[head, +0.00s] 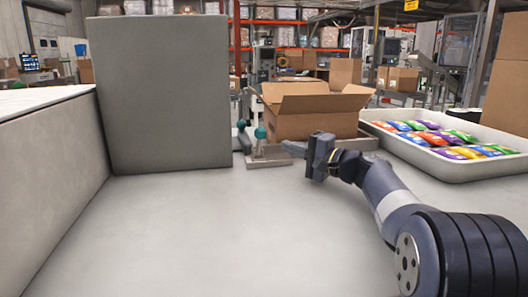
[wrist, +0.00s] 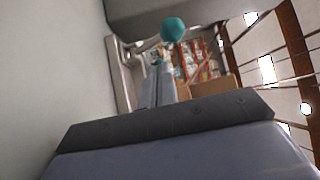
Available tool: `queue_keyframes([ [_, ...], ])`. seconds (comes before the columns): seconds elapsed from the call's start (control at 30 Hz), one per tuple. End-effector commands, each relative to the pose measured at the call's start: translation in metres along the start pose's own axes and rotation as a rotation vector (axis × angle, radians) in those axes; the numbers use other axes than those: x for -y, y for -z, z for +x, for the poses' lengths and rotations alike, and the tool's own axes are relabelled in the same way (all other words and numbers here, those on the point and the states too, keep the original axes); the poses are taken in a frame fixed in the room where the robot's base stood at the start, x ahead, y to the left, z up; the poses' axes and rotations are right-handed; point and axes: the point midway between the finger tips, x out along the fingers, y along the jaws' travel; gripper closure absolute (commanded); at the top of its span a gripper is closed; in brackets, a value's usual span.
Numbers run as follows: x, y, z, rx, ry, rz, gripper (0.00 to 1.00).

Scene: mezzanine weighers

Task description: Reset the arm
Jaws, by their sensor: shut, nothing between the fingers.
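My arm reaches in from the lower right in the head view, and my gripper (head: 287,147) points left, low over the grey worktop (head: 200,230). In the wrist view the two fingers of my gripper (wrist: 160,72) lie side by side, shut and empty. A teal ball (head: 260,133) on a small grey fixture (head: 268,161) is just left of the fingertips. The teal ball shows in the wrist view (wrist: 172,29) beyond the fingertips. I cannot tell the exact gap between them.
A tall grey panel (head: 158,95) stands left, beside a low grey wall (head: 50,150). An open cardboard box (head: 305,122) is behind my gripper. A white tray (head: 440,165) with several coloured packets is at the right. The front worktop is clear.

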Motion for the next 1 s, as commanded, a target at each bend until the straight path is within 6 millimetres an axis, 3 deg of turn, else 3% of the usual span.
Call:
queue_keyframes([
  [0.2,-0.001,-0.002,0.041,0.005,0.0,0.0,1.0],
  [0.4,-0.001,-0.001,0.064,0.003,-0.002,0.0,1.0],
  [0.63,-0.001,-0.003,0.073,0.006,-0.001,0.001,1.0],
  [1.0,-0.001,-0.004,0.069,0.01,-0.002,0.002,1.0],
])
